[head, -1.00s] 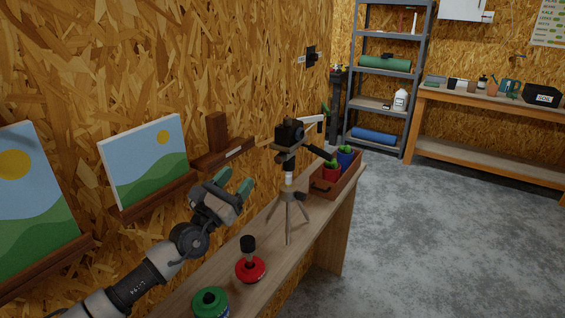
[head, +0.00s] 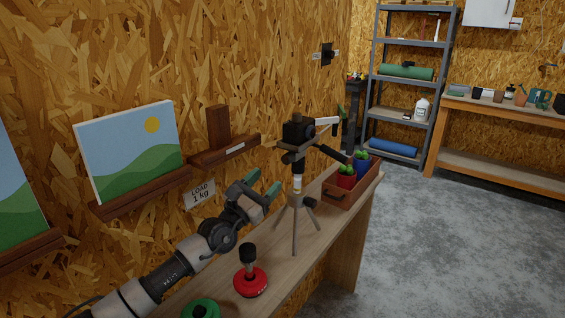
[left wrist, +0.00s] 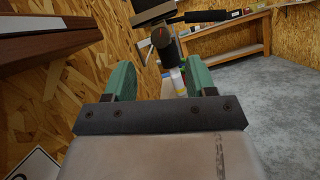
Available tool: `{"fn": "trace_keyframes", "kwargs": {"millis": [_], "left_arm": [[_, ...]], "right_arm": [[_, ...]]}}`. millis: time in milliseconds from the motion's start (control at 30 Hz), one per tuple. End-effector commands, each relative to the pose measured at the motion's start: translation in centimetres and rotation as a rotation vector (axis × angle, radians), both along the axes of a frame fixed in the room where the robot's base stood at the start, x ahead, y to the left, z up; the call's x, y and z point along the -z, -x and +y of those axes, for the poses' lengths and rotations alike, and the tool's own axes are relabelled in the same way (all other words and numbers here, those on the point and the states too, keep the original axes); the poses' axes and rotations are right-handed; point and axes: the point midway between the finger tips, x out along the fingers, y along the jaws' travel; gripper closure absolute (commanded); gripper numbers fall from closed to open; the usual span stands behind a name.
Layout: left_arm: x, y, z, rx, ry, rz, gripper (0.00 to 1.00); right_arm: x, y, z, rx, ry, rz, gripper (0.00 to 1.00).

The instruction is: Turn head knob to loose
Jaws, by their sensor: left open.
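A black camera (head: 297,132) sits on a tripod (head: 294,222) that stands upright on the plank bench. The tripod head (head: 291,157) is under the camera, with a dark handle (head: 334,154) sticking out to the right. In the left wrist view a dark round knob with a red mark (left wrist: 173,49) shows on the head, beyond the fingers and above a pale column. My left gripper (head: 263,185) is open and empty, left of the tripod and below its head; its green fingers (left wrist: 158,78) stand apart in the left wrist view. My right gripper is not seen.
A red round base with a black knob (head: 250,282) and a green round object (head: 201,309) are near my left arm. A wooden box (head: 351,189) with potted plants stands beyond the tripod. Pictures on ledges (head: 130,150) line the wall at left.

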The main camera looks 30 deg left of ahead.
Motion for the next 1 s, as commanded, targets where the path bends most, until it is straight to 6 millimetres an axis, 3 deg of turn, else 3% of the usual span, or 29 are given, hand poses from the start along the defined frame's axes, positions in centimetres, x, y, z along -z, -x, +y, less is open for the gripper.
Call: {"fn": "trace_keyframes", "kwargs": {"millis": [200, 400, 867, 1000], "left_arm": [[-1.7, -3.5, -0.5, -0.001, 0.000, -0.002, 0.44], [-2.4, -5.7, -0.9, 0.000, 0.001, -0.001, 0.44], [-2.7, -6.6, -1.0, 0.000, 0.000, 0.000, 0.44], [-2.7, -6.6, -1.0, 0.000, 0.000, 0.000, 0.64]], "right_arm": [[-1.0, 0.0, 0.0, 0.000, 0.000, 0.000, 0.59], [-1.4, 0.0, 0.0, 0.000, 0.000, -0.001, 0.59], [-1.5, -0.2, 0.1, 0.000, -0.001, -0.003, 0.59], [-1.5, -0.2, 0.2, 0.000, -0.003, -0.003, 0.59]]}}
